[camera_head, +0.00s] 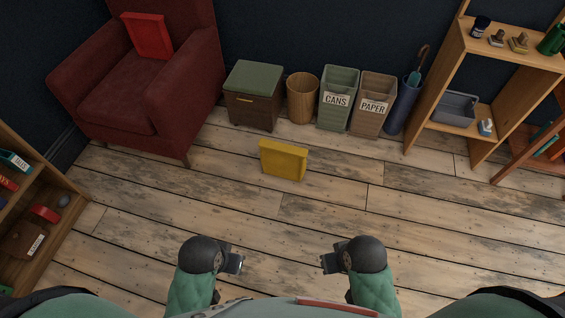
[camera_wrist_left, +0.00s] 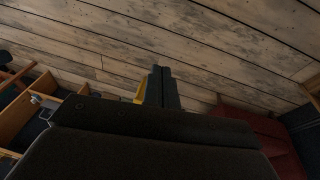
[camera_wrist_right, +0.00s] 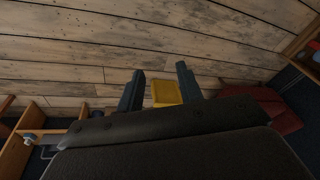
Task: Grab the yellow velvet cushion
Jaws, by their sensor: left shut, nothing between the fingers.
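The yellow cushion (camera_head: 283,160) stands on the wooden floor in the middle of the head view, apart from both grippers. My left gripper (camera_head: 240,264) is in front of it to the left, shut and empty. In the left wrist view the shut fingers (camera_wrist_left: 162,72) hide most of the cushion, and only a thin yellow edge (camera_wrist_left: 140,92) shows. My right gripper (camera_head: 325,264) is in front to the right. In the right wrist view its fingers (camera_wrist_right: 160,72) are apart with nothing held, and the cushion (camera_wrist_right: 166,93) shows beyond them.
A red armchair (camera_head: 140,90) with a red cushion (camera_head: 148,36) stands at the back left. A storage box (camera_head: 252,110), a basket (camera_head: 302,105) and bins (camera_head: 338,115) line the back wall. Shelves stand at left (camera_head: 60,190) and right (camera_head: 437,80). The floor before the cushion is clear.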

